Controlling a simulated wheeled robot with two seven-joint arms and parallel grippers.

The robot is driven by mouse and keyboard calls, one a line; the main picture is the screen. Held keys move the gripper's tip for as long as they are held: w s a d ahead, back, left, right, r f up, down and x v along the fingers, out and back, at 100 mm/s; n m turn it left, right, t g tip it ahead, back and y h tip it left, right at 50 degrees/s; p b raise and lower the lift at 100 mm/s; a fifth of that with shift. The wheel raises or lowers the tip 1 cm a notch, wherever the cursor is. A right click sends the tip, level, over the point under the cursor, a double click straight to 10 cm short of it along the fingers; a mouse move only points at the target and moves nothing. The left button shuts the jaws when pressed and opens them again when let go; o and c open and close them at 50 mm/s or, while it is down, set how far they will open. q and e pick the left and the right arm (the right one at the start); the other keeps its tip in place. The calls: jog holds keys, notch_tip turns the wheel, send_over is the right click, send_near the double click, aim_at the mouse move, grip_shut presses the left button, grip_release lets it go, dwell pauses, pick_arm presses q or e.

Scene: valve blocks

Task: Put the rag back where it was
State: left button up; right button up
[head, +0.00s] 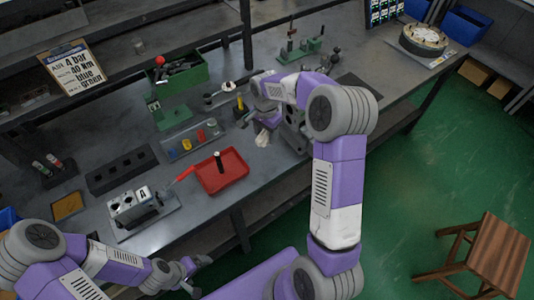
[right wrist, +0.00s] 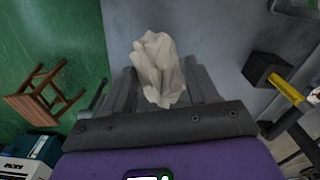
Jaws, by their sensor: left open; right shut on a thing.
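The rag (right wrist: 158,68) is a crumpled off-white cloth. It is between the fingers of my right gripper (right wrist: 160,90), which is shut on it. I cannot tell whether the rag touches the bench top. My left gripper (head: 197,272) is open and empty, low in front of the bench's near edge. My right arm hides part of the bench.
A red tray (head: 232,183) holding a dark upright part is on the bench. A valve block marked A (head: 140,208) is to its left. Coloured cups (head: 187,144) and a green bin (head: 180,82) are behind. A stool (head: 485,255) stands on the green floor.

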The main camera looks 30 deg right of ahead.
aim_at(262, 139)
notch_tip(262, 139, down, 10)
jog(key=shift+r+b, duration=0.2)
jog(key=shift+b, duration=0.7)
jog(key=shift+f, duration=0.3)
jog(key=o, duration=1)
jog(key=shift+r, duration=0.15)
jog(key=r, duration=0.2)
jog(key=r+p, duration=0.1)
jog(key=r, duration=0.1)
jog(key=a+r, duration=0.1)
jog(key=r, duration=0.1)
jog(key=shift+w+r, duration=0.25)
jog(key=shift+r, duration=0.5)
